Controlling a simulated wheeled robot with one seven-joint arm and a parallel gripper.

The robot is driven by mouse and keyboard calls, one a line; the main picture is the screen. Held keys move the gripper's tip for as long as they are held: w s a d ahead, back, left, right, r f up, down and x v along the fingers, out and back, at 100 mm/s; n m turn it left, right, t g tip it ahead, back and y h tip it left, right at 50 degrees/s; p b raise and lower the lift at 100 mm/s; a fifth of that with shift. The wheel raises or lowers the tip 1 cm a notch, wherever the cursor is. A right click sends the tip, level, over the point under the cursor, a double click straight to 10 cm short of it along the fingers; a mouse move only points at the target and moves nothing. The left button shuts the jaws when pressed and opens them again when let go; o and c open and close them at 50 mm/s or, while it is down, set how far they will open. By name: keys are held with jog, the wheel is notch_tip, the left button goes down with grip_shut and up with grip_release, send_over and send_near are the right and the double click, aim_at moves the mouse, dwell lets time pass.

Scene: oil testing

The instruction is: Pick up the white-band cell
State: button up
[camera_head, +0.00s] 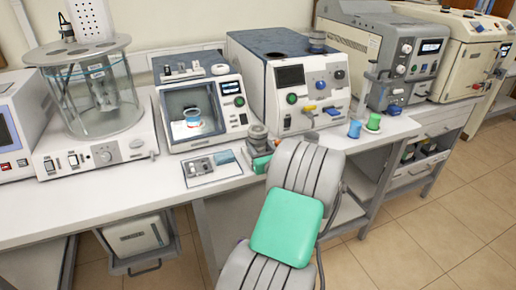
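A small cup-shaped cell (193,118) with a pale band, blue and a little red sits inside the open-fronted chamber of the white and blue tester. It is too small to tell whether its band is the white one. A blue spool-shaped piece (354,129) and a green one (373,122) stand on the bench to the right of my arm. My grey arm with a teal pad rises from the bottom and reaches the bench front. My gripper (257,148) appears at its far end, largely hidden by the arm, right of the tester. Its fingers cannot be made out.
A flat tray (199,179) with small fittings lies before the tester (203,106). A glass-jar apparatus (95,110) stands left. A larger blue-topped machine (290,85) stands behind my arm, with more machines right. The white bench front (95,215) has some free room.

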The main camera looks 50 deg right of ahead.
grip_shut()
jog(key=shift+r, duration=0.15)
dwell(0.4)
jog(key=shift+r, duration=0.65)
jog(key=s+r, duration=0.1)
jog(key=r, duration=0.1)
jog(key=s+a+r, duration=0.1)
jog(key=s+r, duration=0.1)
jog(key=s+r+p, duration=0.1)
jog(key=r, duration=0.2)
jog(key=shift+s+a+r, duration=0.1)
jog(key=shift+s+a, duration=0.05)
jog(key=shift+a, duration=0.05)
jog(key=s+a+r, duration=0.3)
jog(key=s+r, duration=0.1)
jog(key=s, duration=0.5)
jog(key=shift+a+r, duration=0.15)
jog(key=shift+a, duration=0.05)
